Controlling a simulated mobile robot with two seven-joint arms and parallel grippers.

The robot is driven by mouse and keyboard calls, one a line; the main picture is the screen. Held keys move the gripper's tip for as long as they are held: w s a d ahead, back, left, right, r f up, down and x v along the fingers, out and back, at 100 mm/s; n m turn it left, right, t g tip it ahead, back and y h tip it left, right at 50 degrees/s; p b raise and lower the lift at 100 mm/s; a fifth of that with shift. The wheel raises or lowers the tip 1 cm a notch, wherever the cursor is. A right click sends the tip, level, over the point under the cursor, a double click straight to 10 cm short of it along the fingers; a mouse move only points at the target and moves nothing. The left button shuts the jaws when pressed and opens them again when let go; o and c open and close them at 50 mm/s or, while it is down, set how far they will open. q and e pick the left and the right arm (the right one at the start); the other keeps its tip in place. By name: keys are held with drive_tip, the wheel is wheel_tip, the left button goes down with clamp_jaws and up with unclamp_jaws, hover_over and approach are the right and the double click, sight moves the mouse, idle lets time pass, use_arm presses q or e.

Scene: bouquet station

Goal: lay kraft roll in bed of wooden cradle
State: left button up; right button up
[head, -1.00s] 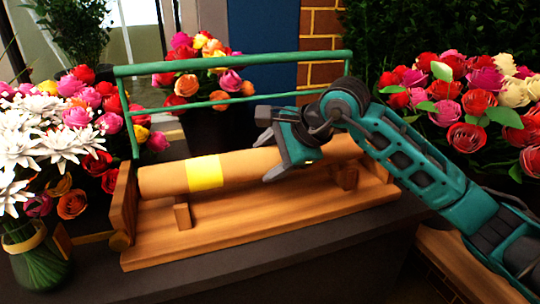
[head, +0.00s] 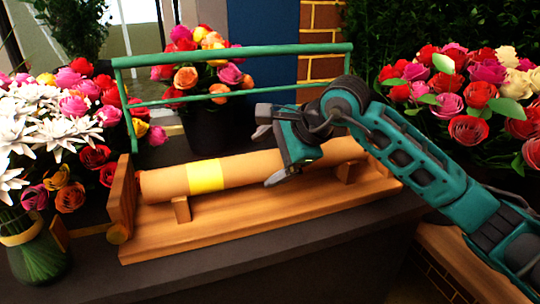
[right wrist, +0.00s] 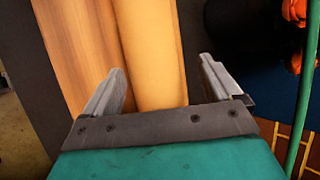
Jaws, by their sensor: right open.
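The brown kraft roll (head: 245,166) with a yellow band lies lengthwise along the wooden cradle (head: 250,215), low over its support blocks, between the end boards. It also shows in the right wrist view (right wrist: 153,50). My right gripper (head: 266,156) is at the roll's middle, right of the yellow band. Its jaws are open, with one finger on each side of the roll in the right wrist view (right wrist: 160,88). The right wrist and arm hide part of the roll's right half. My left gripper is not in view.
A green rail frame (head: 235,53) stands behind the cradle. Flower bunches crowd both sides, with a glass vase (head: 40,258) at the left front and roses (head: 468,130) at the right. The dark counter (head: 270,265) in front is clear.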

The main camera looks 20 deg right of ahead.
drive_tip(key=shift+f, duration=0.15)
drive_tip(key=v, duration=1.3)
drive_tip(key=shift+p, duration=0.3)
